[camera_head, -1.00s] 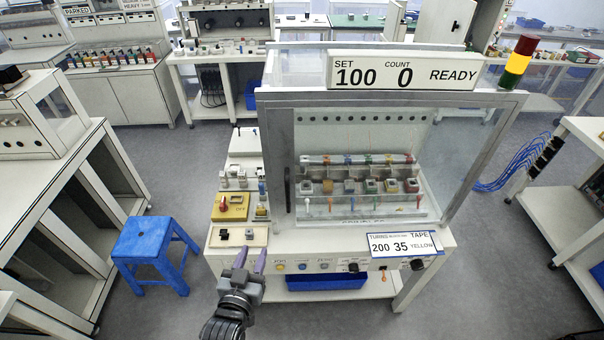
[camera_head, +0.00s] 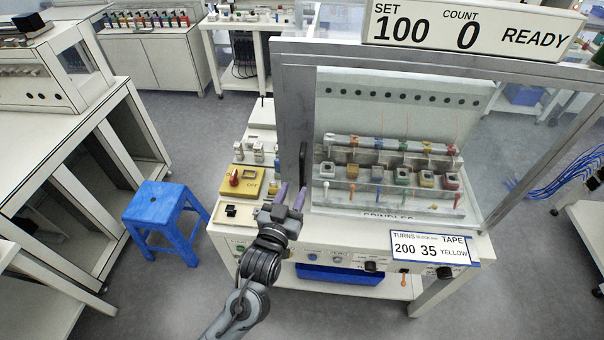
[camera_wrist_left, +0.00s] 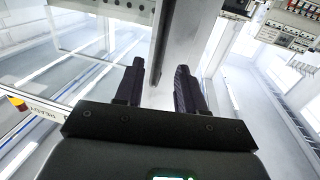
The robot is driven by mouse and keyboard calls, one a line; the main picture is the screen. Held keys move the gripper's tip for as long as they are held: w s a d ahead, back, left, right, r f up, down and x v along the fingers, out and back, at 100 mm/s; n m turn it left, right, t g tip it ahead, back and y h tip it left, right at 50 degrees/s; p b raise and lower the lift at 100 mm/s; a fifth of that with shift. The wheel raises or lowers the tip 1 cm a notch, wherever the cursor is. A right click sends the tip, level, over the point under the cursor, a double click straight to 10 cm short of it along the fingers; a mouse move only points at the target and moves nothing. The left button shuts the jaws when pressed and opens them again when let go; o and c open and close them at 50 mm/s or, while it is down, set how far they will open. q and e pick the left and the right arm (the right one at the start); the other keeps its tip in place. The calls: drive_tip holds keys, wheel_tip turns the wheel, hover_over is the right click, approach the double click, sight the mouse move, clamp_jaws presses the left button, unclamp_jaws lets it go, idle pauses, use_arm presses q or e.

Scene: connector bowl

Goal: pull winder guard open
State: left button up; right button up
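The winder guard is a clear panel in a grey metal frame (camera_head: 292,105) on the front of the winder. It looks closed over the row of spindles. Its black upright handle (camera_head: 303,163) is on the left frame post. My left gripper (camera_head: 291,190) is just below and in front of the handle, its fingers pointing up toward it. In the left wrist view my left gripper (camera_wrist_left: 160,75) is open, and the lower end of the dark handle (camera_wrist_left: 160,40) shows between the fingertips. I cannot see contact. My right gripper is not in view.
A yellow switch box with a red knob (camera_head: 247,179) sits left of the guard. A control strip with knobs (camera_head: 340,258) and a blue bin (camera_head: 352,275) lie below. A blue stool (camera_head: 158,205) stands on the left. The floor in front is clear.

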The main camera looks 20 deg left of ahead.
sight(301, 175)
use_arm(q)
drive_tip(key=w, duration=0.7)
drive_tip(key=shift+w+a, duration=0.15)
drive_tip(key=shift+w, duration=0.2)
clamp_jaws()
